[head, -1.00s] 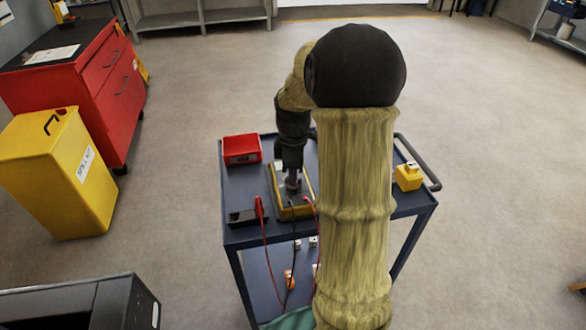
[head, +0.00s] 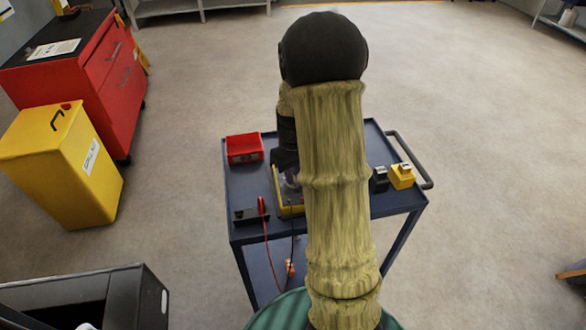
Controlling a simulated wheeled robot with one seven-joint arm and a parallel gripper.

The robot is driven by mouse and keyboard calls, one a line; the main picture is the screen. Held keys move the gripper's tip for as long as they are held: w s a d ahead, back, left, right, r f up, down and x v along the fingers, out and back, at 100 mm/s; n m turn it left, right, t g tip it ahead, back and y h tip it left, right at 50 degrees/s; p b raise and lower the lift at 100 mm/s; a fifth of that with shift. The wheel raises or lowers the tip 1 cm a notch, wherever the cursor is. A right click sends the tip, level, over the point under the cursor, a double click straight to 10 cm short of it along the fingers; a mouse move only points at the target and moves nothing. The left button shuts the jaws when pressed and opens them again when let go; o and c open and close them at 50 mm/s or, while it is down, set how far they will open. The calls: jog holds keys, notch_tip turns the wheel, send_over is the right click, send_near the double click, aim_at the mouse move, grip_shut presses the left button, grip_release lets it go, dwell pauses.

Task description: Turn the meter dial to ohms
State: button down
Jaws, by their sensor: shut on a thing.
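The yellow-edged meter (head: 287,211) lies on the blue cart (head: 243,187), left of my forearm. Only its left part shows, and its dial is hidden. My gripper (head: 290,181) points down over the meter and is shut, apparently on the dial. My arm covers most of the fingers and the right side of the meter, so the dial's setting cannot be read. A red lead (head: 263,207) and a dark lead run down from beside the meter.
A red bin (head: 244,149) and a black block (head: 247,216) are on the cart's left side. A small black item (head: 379,180) and a yellow block (head: 402,177) are on its right. A yellow spill bin (head: 62,165) and red cabinet (head: 95,85) stand left.

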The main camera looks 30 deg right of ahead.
jog(key=shift+m+p, duration=1)
jog(key=shift+m, duration=1.2)
jog(key=c, duration=1.4)
grip_release()
jog(key=shift+c, duration=0.2)
notch_tip(320, 180, up, 18)
jog(key=p, duration=0.1)
jog(key=shift+f, duration=0.25)
